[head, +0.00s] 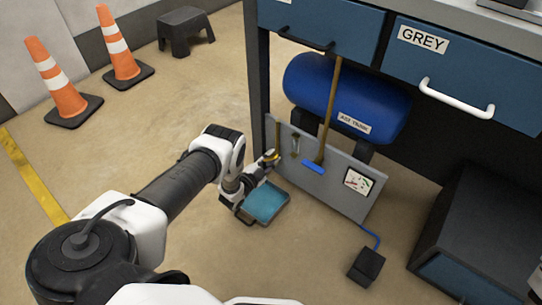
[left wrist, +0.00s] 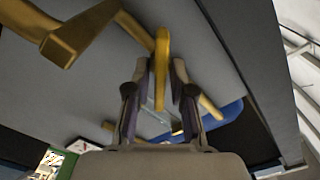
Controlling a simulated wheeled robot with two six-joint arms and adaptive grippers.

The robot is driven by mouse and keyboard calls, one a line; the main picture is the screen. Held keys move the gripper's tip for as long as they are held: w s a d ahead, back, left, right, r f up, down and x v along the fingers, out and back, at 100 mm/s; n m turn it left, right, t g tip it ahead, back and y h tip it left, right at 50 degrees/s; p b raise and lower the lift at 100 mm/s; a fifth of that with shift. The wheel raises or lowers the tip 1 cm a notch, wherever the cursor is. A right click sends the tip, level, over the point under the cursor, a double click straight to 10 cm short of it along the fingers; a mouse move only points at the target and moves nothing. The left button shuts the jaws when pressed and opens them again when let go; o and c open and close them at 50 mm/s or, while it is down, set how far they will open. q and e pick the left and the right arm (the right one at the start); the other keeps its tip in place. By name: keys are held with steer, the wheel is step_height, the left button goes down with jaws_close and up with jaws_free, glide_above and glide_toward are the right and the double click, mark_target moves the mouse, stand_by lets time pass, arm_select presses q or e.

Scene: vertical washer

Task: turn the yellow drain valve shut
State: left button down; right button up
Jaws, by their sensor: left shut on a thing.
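The yellow drain valve (head: 271,156) is at the left end of a grey panel (head: 333,187) under the bench, low near the floor. Its handle shows in the left wrist view as a flat yellow lever (left wrist: 161,45) between the fingers. My left gripper (head: 264,164) is at the valve, with its fingers closed around the lever; it also shows in the left wrist view (left wrist: 160,75). The gripper hides part of the valve in the head view. The lever's exact angle to its pipe is hard to tell. My right gripper is not in view.
A tray of blue liquid (head: 266,203) lies on the floor below the valve. A blue-handled valve (head: 313,167) and a gauge (head: 358,182) are on the panel. A blue air tank (head: 345,95) is behind it. Orange cones (head: 120,48) stand far left; the floor between is clear.

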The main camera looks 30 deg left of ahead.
arm_select(q)
steer(key=m+p, duration=0.1)
steer(key=m, duration=0.3)
steer(key=shift+d+f+m, duration=0.1)
steer(key=shift+d+m, duration=0.05)
steer(key=shift+m, duration=0.15)
steer(key=m, duration=0.4)
steer(key=shift+f+m+p, duration=0.2)
steer(key=shift+m+p, duration=0.1)
steer(key=c, duration=1.2)
jaws_free()
steer(key=shift+c, duration=0.2)
steer(key=s, duration=1.2)
steer(key=shift+a, duration=0.45)
